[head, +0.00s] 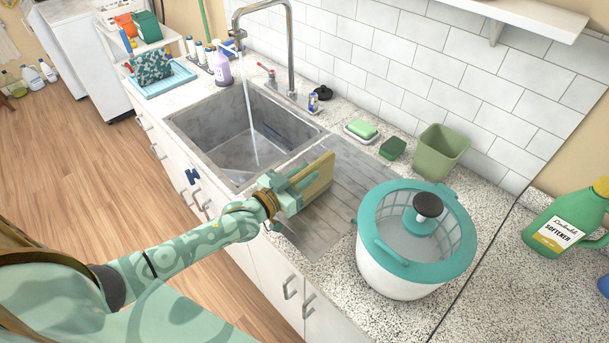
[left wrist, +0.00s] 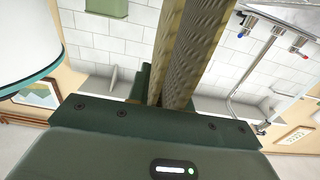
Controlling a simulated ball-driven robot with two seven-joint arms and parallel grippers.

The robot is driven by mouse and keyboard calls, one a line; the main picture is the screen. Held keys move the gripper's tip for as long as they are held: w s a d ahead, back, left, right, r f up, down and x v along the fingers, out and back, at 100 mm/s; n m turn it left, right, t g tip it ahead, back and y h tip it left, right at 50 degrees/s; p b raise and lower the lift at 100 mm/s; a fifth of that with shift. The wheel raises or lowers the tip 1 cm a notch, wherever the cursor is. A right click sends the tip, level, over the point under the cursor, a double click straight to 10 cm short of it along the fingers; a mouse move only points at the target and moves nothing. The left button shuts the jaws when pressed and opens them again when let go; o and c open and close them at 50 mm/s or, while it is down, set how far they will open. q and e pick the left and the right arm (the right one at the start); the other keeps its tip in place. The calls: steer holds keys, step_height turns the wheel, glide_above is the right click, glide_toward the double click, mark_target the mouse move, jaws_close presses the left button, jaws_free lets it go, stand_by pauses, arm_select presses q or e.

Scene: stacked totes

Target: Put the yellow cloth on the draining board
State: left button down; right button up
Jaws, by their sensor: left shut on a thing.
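My left gripper (head: 296,187) is shut on the yellow cloth (head: 321,175), which stands out upright beyond the fingers. In the left wrist view the cloth (left wrist: 182,50) shows as two folded, textured strips rising from the dark green jaws. The draining board (head: 352,178) is a grey, grooved surface right of the sink. The cloth is over the board's sink-side part in the head view; I cannot tell whether its lower edge touches the board. The gripper and cloth hide part of the board. My right gripper is not in view.
The sink (head: 235,125) lies left of the board, with water running from the tap (head: 290,50). A teal-rimmed white spinner tub (head: 400,270) stands close on the right. A green sponge (head: 393,148), soap dish (head: 360,133) and green bin (head: 440,152) line the back. The board's middle is clear.

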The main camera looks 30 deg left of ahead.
arm_select(q)
steer(key=shift+f, duration=0.15)
steer(key=c, duration=1.3)
jaws_free()
steer(key=shift+o, duration=0.2)
steer(key=shift+s+r, duration=0.2)
steer(key=shift+s, duration=0.1)
steer(key=p+v, duration=0.1)
steer(key=v, duration=1)
steer(key=shift+s+a, duration=0.15)
steer(key=shift+s, duration=0.05)
